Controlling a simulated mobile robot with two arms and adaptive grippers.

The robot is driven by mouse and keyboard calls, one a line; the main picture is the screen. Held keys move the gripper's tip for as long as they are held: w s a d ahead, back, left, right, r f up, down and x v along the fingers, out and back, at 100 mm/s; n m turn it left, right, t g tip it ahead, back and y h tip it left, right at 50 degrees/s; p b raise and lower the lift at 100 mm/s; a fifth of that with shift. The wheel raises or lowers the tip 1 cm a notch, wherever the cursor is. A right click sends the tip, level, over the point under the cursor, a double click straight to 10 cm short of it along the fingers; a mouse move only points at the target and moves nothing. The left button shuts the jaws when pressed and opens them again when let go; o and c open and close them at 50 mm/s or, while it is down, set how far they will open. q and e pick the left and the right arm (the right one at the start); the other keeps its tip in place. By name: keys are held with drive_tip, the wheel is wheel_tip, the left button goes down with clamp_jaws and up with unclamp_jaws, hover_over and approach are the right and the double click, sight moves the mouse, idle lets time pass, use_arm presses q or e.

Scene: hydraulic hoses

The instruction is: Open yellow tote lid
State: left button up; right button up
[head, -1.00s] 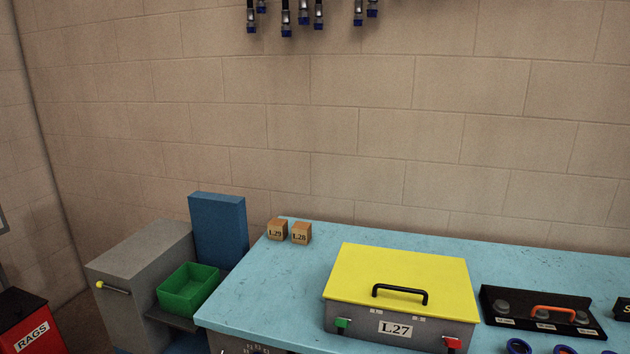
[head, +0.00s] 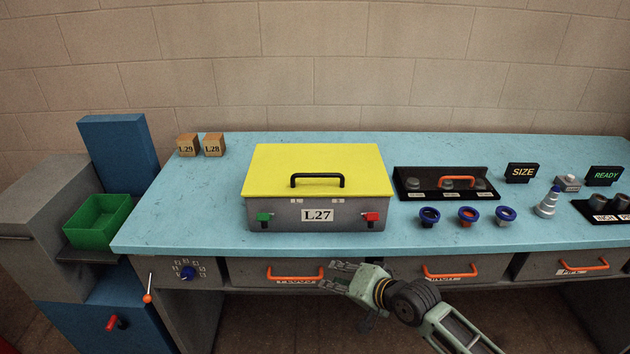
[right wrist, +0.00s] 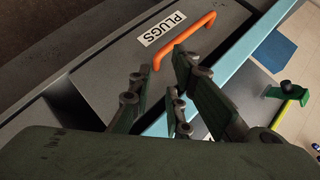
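The yellow tote lid (head: 318,162) lies closed on the grey tote (head: 290,215) labelled L27, on the blue bench. A black handle (head: 317,178) stands on the lid near its front edge. A green latch (head: 263,218) is at the tote's front left and a red latch (head: 371,217) at its front right. My right gripper (head: 342,272) is open and empty, below the bench's front edge by the drawers, apart from the tote. Its spread fingers also show in the right wrist view (right wrist: 163,88), near an orange drawer handle. My left gripper is out of view.
Drawers with orange handles (head: 295,277) line the bench front, close to my right gripper. A black rack (head: 440,184) and ringed fittings stand right of the tote.

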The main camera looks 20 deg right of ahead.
drive_tip(key=a+r+y, duration=0.2)
drive_tip(key=a+r, duration=0.1)
drive_tip(key=r, duration=0.5)
drive_tip(key=m+t+y, duration=0.1)
drive_tip(key=m+t, duration=0.3)
drive_tip(key=m, duration=0.3)
approach(316, 176)
drive_tip(key=d+x, duration=0.1)
drive_tip(key=x, duration=1)
drive_tip(key=shift+s+a, duration=0.15)
drive_tip(key=shift+a, duration=0.05)
drive_tip(key=shift+f, duration=0.1)
drive_tip(key=shift+n, duration=0.3)
clamp_jaws()
